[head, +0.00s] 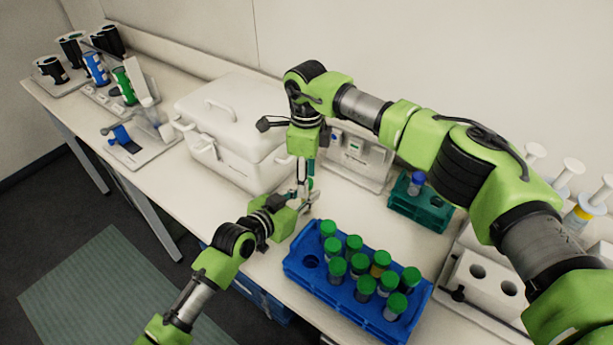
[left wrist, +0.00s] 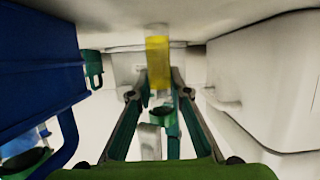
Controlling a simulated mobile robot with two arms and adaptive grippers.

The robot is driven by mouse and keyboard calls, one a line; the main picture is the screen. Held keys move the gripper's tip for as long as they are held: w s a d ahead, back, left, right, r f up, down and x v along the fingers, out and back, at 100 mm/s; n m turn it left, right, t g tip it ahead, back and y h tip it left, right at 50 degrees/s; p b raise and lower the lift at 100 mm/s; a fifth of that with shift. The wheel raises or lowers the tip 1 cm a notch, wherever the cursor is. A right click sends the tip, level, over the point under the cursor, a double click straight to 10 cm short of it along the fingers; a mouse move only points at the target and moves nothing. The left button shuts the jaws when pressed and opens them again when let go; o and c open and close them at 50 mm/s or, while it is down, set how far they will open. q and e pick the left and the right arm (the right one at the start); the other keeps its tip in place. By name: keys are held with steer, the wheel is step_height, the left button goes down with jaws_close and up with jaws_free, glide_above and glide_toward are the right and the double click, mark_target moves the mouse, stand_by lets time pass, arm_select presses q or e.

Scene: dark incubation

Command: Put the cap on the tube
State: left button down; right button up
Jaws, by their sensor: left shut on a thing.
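My left gripper (head: 306,203) comes in from the lower left, between the white box and the blue rack. In the left wrist view, which looks upside down, it is shut on a tube with yellow contents (left wrist: 158,62), above the bench. A green cap (left wrist: 155,113) with a dark underside shows just past the tube's upper end, apart from it. My right gripper (head: 303,182) points down over the left one. Its fingers appear closed around the cap; a grey finger part (left wrist: 150,142) partly hides it. In the head view the grippers hide most of tube and cap.
A blue rack (head: 345,303) with several green-capped tubes and an empty hole stands close to my left gripper. A white lidded box (head: 225,130) stands behind left. A teal rack (head: 420,210) with a blue-capped tube is at right. Bench between is narrow but clear.

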step_height(320, 180, up, 12)
stand_by(0.6)
arm_select(q)
steer(key=c, duration=1.8)
jaws_free()
steer(key=shift+s+a, duration=0.1)
steer(key=v, duration=1.1)
steer(key=shift+s+a+r, duration=0.2)
steer(key=shift+s+a, duration=0.05)
